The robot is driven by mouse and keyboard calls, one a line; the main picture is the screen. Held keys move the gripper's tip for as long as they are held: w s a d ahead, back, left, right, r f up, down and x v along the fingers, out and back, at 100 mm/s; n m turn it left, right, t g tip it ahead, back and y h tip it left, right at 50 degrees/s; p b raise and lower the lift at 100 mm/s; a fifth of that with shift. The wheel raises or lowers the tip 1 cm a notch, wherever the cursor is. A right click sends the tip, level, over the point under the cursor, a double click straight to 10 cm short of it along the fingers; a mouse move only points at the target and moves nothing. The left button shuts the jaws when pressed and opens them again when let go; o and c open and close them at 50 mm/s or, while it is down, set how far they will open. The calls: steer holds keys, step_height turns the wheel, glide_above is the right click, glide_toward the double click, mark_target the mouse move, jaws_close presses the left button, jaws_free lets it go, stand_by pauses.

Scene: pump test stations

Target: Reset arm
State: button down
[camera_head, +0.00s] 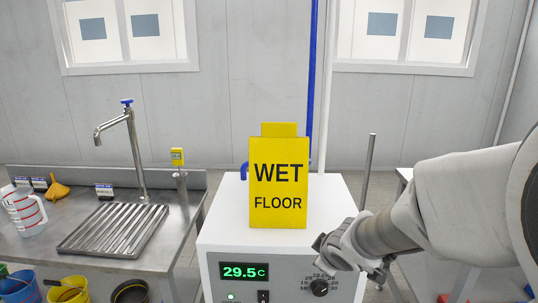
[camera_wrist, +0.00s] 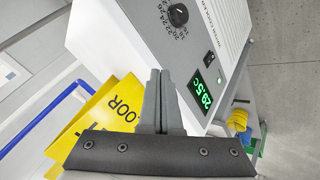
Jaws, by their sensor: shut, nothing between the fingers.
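My arm reaches in from the right in the head view, and my gripper (camera_head: 324,246) is at the front right of a white chiller box (camera_head: 215,238), above its dial (camera_head: 319,287). In the wrist view my gripper (camera_wrist: 160,74) has its two grey fingers together with nothing between them. The dial (camera_wrist: 178,15) and the green 29.5 C display (camera_wrist: 203,92) show beyond the fingertips, apart from them as far as I can tell.
A yellow wet-floor sign (camera_head: 278,185) stands on the box top, close to my gripper. To the left is a steel sink bench (camera_head: 185,222) with a tap (camera_head: 132,140), a measuring jug (camera_head: 25,210) and a funnel (camera_head: 57,188).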

steer(key=s+d+r+m+g, duration=0.1)
steer(key=s+r+m, duration=0.4)
steer(key=s, duration=0.6)
steer(key=s+d+r+m+g, duration=0.15)
steer(key=s+r+m, duration=0.35)
steer(key=s, duration=0.6)
step_height(320, 180, up, 14)
steer(key=p, duration=1.5)
steer(key=shift+s+a+r, duration=0.2)
steer(key=shift+a, duration=0.2)
